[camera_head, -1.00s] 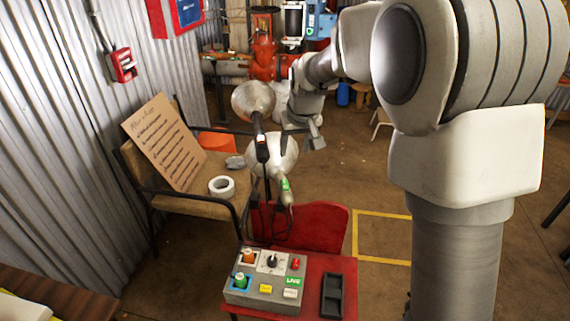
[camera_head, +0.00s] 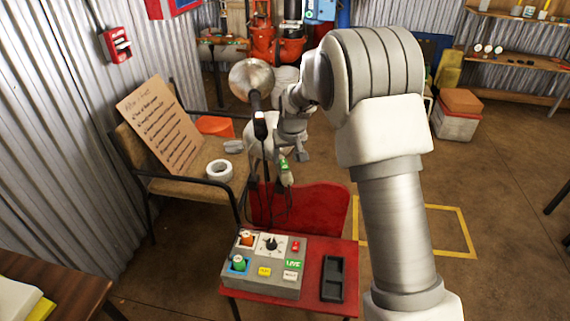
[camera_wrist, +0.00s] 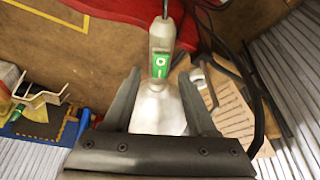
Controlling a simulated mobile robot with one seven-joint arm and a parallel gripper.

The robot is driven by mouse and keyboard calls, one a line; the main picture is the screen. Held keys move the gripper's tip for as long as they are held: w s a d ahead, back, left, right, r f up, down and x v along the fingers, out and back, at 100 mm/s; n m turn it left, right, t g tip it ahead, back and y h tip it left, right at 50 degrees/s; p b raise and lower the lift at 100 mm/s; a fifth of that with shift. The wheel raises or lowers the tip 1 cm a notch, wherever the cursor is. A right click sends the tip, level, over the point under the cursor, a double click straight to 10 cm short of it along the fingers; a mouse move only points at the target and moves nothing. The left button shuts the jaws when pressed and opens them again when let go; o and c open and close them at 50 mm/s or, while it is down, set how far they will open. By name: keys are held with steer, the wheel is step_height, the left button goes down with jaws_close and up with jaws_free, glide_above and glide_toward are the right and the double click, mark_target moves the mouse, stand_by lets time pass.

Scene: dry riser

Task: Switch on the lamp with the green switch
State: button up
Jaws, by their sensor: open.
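A hand lamp with a pale handle and a green switch (camera_head: 284,166) hangs with its whitish shade (camera_head: 254,135) above, partly hidden by my arm. My gripper (camera_head: 298,156) is close to the right of this handle. In the wrist view my gripper (camera_wrist: 159,74) is open, with the green switch (camera_wrist: 160,66) framed between and just beyond its fingertips. The shade (camera_wrist: 158,112) shows between the fingers. I cannot tell whether anything touches. A second lamp with a metal shade (camera_head: 252,78) and black handle (camera_head: 260,126) stands beside it. Neither lamp looks clearly lit.
Dark cables hang near the handles. Floor at right is open.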

mark_target(284, 164)
steer(key=shift+x, duration=1.25)
jaws_close()
